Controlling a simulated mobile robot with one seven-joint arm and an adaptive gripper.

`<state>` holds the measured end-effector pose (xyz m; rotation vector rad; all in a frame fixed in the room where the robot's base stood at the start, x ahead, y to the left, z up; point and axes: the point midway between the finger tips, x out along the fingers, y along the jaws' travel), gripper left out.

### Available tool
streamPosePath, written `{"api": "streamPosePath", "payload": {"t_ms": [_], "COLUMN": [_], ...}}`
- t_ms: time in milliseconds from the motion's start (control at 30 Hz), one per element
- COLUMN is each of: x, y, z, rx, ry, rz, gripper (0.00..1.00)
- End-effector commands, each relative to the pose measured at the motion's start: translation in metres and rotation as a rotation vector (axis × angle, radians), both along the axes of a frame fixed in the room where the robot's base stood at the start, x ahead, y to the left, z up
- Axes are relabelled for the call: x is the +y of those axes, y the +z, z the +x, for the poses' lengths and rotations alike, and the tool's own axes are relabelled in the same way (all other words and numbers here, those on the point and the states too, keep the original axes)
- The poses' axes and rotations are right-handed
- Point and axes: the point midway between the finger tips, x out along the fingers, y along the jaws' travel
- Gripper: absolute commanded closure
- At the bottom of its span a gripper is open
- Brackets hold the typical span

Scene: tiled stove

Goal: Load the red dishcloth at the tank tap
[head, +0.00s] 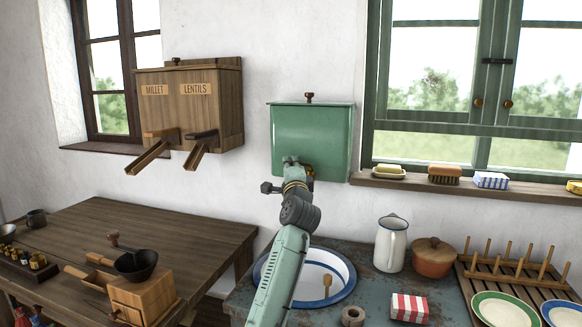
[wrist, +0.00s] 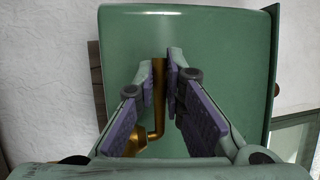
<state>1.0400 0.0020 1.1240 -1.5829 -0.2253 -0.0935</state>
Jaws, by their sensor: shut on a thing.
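The green wall tank (head: 312,130) hangs above the wash basin; its front fills much of the wrist view (wrist: 215,50). Its brass tap (wrist: 158,105) shows there as an upright rod with a bend at the bottom. My gripper (wrist: 160,74) is shut on the upper part of the brass rod. In the head view my arm hides most of the tap, and the fingertips cannot be made out. The red dishcloth (head: 409,307), red-and-white striped and folded, lies on the worn counter at the front, well below and right of my gripper.
A white basin with a blue rim (head: 345,290) sits below the tank, with a brush in it. A white jug (head: 391,243), a brown pot (head: 432,257) and a dish rack (head: 513,268) stand right. A wooden dispenser (head: 205,115) hangs left.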

Motion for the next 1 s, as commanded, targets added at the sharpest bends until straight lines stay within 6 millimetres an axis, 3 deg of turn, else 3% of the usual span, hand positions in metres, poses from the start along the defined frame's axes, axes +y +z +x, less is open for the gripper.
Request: {"api": "streamPosePath", "payload": {"t_ms": [767, 1000], "x": [-0.0004, -0.0034], "y": [-0.0008, -0.0035], "z": [-0.0001, -0.0065], "rx": [0.001, 0.0], "ry": [0.002, 0.118], "rz": [0.0, 0.0], "gripper": [1.0, 1.0]}}
